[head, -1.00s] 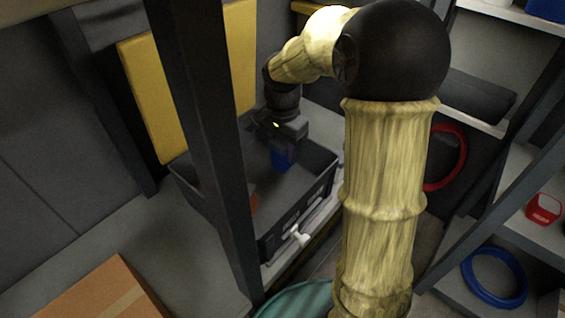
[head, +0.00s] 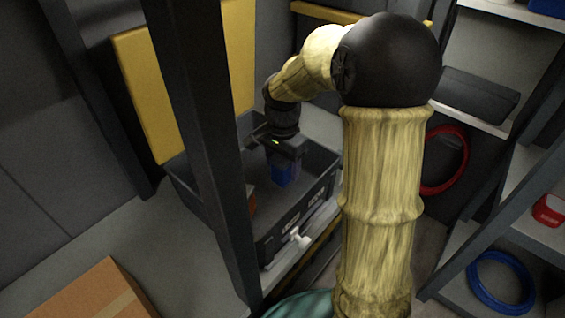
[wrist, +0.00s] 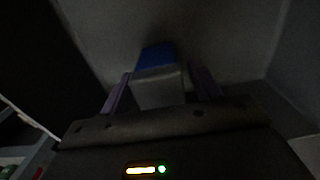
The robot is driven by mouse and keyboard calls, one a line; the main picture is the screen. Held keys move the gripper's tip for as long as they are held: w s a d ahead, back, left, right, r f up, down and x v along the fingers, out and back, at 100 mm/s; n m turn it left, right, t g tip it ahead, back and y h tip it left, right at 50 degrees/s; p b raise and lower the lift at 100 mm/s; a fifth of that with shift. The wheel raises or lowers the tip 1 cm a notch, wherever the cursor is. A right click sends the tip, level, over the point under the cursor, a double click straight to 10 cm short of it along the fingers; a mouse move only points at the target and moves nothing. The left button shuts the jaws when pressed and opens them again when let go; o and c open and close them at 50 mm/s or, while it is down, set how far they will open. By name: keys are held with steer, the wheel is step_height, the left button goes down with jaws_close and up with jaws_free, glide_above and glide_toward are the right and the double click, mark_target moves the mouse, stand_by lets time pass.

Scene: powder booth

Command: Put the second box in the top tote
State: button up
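A box with a blue face (head: 281,172) is inside the dark grey tote (head: 297,222) on the raised shelf. In the wrist view the box (wrist: 157,88) shows a blue end and a grey face. My gripper (head: 284,162) points down into the tote, with the box between its fingers. In the wrist view its purple fingers (wrist: 160,84) stand on either side of the box with narrow dark gaps, so it looks open. The box is low in the tote; its contact with the floor is hidden. An orange box (head: 252,199) is partly visible in the tote, behind a post.
A dark upright post (head: 206,150) stands in front of the tote. A cardboard box (head: 95,292) is at lower left. Yellow panels (head: 145,95) stand behind. Shelves at right hold a blue ring (head: 500,283) and a red item (head: 548,211); a red ring (head: 445,160) hangs nearby.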

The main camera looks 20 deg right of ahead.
steer(key=shift+r, duration=0.15)
step_height(320, 180, up, 12)
steer(key=p, duration=0.6)
stand_by(0.4)
steer(key=shift+s+a+n+p, duration=0.1)
steer(key=shift+s+n+p, duration=0.25)
steer(key=shift+s+n, duration=0.05)
steer(key=s+f+n+t+p, duration=0.1)
steer(key=s+n, duration=0.2)
steer(key=s, duration=0.1)
steer(key=s+f+n+p, duration=0.1)
steer(key=s+n+p, duration=0.1)
steer(key=s+n, duration=0.2)
steer(key=s+f+n+t+p, duration=0.1)
steer(key=s+n+p, duration=0.1)
steer(key=s+n, duration=0.1)
steer(key=shift+s+t, duration=0.3)
steer(key=shift+s, duration=0.6)
